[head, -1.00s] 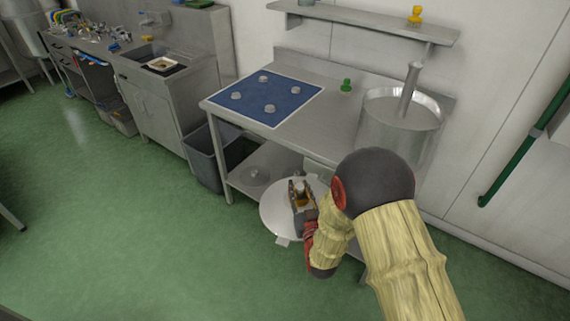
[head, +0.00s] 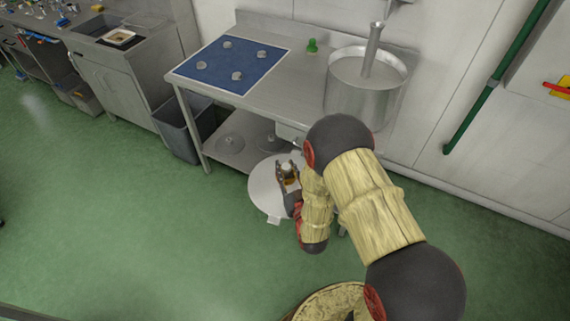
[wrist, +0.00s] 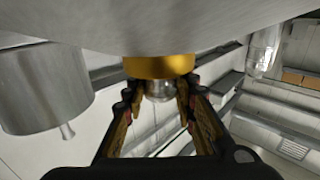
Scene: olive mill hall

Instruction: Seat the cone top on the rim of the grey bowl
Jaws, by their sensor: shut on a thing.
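The cone top (head: 262,190) shows as a wide pale grey metal disc low in front of the bench in the head view. Its broad grey face fills the top of the wrist view (wrist: 160,25), with a brass collar and a steel knob. My gripper (head: 287,170) is shut on the knob; both fingers flank it in the wrist view (wrist: 157,95). The grey bowl appears to be the deep steel vessel (head: 352,100) on the bench's right end, apart from the cone top. A thick metal rod stands upright in it. It also shows at left in the wrist view (wrist: 45,90).
The steel bench (head: 295,80) carries a blue mat (head: 215,75) with several grey pieces and a small green object (head: 312,46). Its lower shelf holds round lids (head: 230,142). A grey bin (head: 182,128) stands left of it.

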